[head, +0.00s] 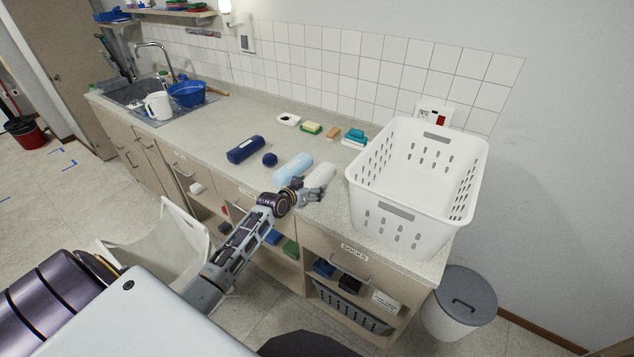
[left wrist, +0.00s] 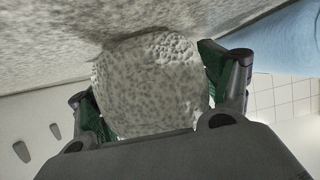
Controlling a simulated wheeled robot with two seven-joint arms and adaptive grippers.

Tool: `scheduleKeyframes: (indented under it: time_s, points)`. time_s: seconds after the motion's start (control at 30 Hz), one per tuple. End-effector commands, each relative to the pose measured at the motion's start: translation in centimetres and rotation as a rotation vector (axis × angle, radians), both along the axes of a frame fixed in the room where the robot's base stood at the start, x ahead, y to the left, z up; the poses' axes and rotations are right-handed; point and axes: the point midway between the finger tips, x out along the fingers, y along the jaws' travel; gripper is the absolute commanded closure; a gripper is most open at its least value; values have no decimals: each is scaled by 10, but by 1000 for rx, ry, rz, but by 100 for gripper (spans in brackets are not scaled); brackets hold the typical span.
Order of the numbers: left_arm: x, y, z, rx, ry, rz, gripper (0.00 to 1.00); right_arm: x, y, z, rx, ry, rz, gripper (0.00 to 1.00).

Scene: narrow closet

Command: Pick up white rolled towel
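The white rolled towel (head: 319,178) lies on the counter, just left of the white basket, its near end partly covered by my left gripper (head: 308,193). In the left wrist view the towel's round, speckled-looking end (left wrist: 150,85) fills the space between the two fingers of my left gripper (left wrist: 155,90). A green-padded finger stands close against each side of it. I cannot tell whether they press on it. A shadow shows where the towel meets the counter, so it seems to rest there. My right gripper is not in view.
A light blue roll (head: 293,168) lies close beside the towel on the left. The tall white basket (head: 410,216) stands close on the right. Sponges and soap (head: 311,128) lie along the wall.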

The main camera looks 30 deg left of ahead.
Motion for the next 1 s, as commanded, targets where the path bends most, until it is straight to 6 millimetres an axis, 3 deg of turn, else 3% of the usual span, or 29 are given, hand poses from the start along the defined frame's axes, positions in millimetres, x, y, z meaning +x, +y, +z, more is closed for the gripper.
scheduleKeyframes:
  time_s: [0.2, 0.67, 1.0]
  points:
    - [0, 0, 0, 0, 0, 0, 56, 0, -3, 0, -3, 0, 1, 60]
    - [1, 0, 7, 1, -3, 1, 57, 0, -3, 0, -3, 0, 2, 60]
    - [1, 0, 45, 2, -5, -1, 58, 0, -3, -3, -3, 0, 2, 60]
